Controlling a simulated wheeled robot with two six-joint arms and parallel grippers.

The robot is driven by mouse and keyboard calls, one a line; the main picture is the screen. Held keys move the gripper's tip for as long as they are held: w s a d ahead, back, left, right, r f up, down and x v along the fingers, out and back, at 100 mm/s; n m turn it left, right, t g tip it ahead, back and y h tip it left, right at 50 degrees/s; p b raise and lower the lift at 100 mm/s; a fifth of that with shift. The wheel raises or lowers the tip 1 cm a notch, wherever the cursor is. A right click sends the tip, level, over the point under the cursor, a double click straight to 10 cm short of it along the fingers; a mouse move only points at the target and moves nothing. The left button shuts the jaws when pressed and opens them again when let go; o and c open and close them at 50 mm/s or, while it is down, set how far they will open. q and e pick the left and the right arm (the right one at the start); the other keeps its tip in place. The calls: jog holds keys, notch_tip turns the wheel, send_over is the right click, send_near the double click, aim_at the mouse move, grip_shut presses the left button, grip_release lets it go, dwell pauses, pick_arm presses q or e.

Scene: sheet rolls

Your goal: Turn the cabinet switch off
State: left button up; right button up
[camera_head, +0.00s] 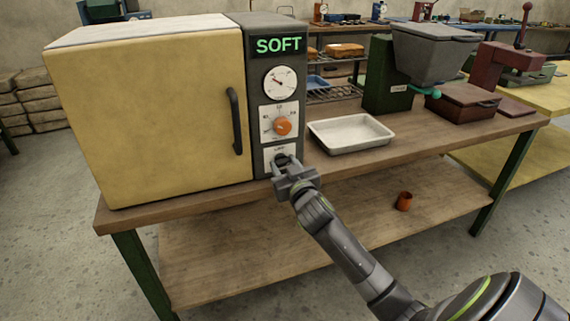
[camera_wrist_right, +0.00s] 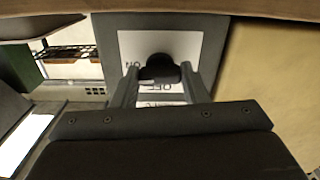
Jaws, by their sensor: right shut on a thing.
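The cream cabinet (camera_head: 160,115) stands on the workbench, with a grey control panel (camera_head: 256,150) at its right side. In the right wrist view the plate (camera_wrist_right: 185,45) appears upside down with ON and OFF lettering. A black switch knob (camera_wrist_right: 160,67) sits between my right gripper's fingers. My right gripper (camera_head: 281,166) is shut on the knob at the panel; its fingers also show in the wrist view (camera_wrist_right: 160,76). My left gripper is not in view.
Above the switch are an orange dial (camera_head: 283,126), a round gauge (camera_head: 281,83) and a green display (camera_head: 279,45) reading SOFT. A black door handle (camera_head: 235,120) is to the left. A white tray (camera_head: 350,133) lies to the right. An orange cup (camera_head: 404,201) stands on the lower shelf.

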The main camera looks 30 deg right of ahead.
jog(key=n+p, duration=0.3)
jog(key=n, duration=0.1)
jog(key=shift+r, duration=0.15)
jog(key=n+p, duration=0.3)
jog(key=n, duration=0.2)
jog(key=shift+n+p, duration=0.35)
jog(key=shift+n, duration=0.05)
jog(key=n+p, duration=0.1)
jog(key=n, duration=0.2)
jog(key=shift+p, duration=0.4)
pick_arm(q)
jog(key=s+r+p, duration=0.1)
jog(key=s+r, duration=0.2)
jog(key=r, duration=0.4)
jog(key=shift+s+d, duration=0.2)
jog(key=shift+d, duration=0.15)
pick_arm(e)
jog(key=shift+n, duration=1.8)
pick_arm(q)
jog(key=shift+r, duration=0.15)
pick_arm(e)
jog(key=o, duration=1)
jog(key=shift+f, duration=0.2)
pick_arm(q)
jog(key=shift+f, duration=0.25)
pick_arm(e)
jog(key=v, duration=1.7)
jog(key=shift+s+a+r, duration=0.1)
jog(key=shift+s+a, duration=0.05)
jog(key=shift+s, duration=0.05)
